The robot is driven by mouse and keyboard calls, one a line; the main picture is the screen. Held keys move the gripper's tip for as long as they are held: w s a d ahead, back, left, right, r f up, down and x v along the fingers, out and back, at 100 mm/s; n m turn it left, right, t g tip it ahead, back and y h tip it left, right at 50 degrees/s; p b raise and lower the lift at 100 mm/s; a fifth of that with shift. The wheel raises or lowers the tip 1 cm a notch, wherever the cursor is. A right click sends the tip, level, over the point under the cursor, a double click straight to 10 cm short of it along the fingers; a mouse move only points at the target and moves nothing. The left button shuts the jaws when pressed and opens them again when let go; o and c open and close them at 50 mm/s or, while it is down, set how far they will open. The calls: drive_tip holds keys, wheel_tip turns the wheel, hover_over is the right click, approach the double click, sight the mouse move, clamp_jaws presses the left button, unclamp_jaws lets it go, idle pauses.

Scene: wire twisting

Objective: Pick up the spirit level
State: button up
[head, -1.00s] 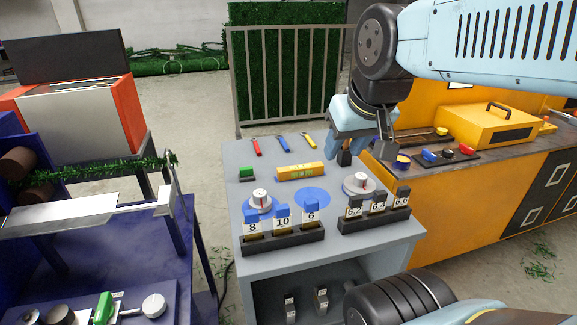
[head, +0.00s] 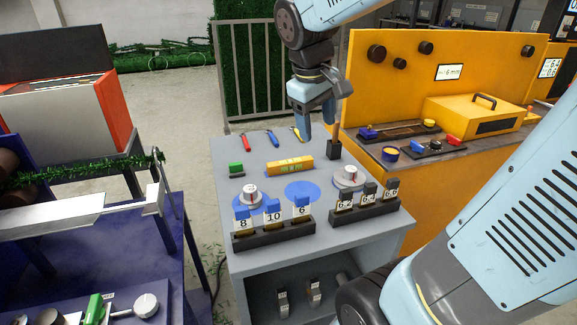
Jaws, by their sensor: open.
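The spirit level (head: 290,165) is a short yellow bar with a greenish window near its middle. It lies flat on the grey table (head: 300,236), behind a blue disc. My gripper (head: 317,122) is open and empty. It points down above the back right part of the table, to the right of and higher than the spirit level, and apart from it. The spirit level is fully visible.
A blue disc (head: 303,191), two round gauges (head: 250,196) (head: 347,178) and two dark racks of numbered blocks (head: 274,232) (head: 365,204) stand in front. Small tools (head: 271,138) lie behind, a green block (head: 236,169) left, a dark holder (head: 334,150) right.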

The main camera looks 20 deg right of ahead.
drive_tip(key=w+a+f+n+g+h, duration=0.2)
drive_tip(key=w+f+n+h, duration=0.15)
drive_tip(key=w, duration=0.55)
drive_tip(key=n+h, duration=0.8)
drive_tip(key=n, duration=0.2)
approach(274, 163)
drive_tip(key=shift+s+a+r+y, duration=0.25)
drive_tip(key=shift+s+a+r, duration=0.2)
drive_tip(key=shift+s, duration=0.25)
drive_tip(key=shift+w+f, duration=0.1)
drive_tip(key=shift+f, duration=0.05)
drive_tip(key=x, duration=0.8)
drive_tip(key=shift+w+d, duration=0.1)
drive_tip(key=shift+d, duration=0.15)
drive_tip(key=shift+w+x, duration=0.2)
drive_tip(key=shift+x, duration=1.1)
drive_tip(key=shift+w+x, duration=0.15)
drive_tip(key=shift+x, duration=1.2)
drive_tip(key=shift+c, duration=0.5)
drive_tip(key=c, duration=1)
